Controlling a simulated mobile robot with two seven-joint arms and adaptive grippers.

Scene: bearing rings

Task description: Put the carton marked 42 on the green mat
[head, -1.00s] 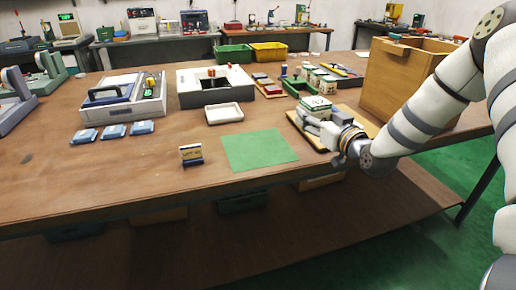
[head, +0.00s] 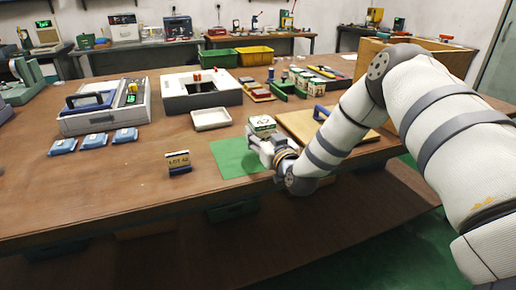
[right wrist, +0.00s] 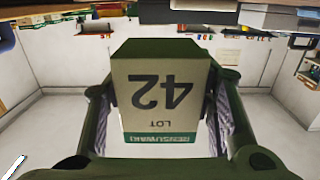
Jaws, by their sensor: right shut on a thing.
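The carton marked 42 (head: 262,124) is white and green. My right gripper (head: 262,140) is shut on it, and the number 42 shows upside down on the carton (right wrist: 160,92) between the two fingers in the right wrist view. The green mat (head: 230,162) lies flat near the front of the table. The carton and gripper are over the mat's right back part in the head view. Whether the carton touches the mat is hidden by the gripper. My left gripper is not in view.
A small sign (head: 179,162) stands left of the mat. The mat's left part is bare.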

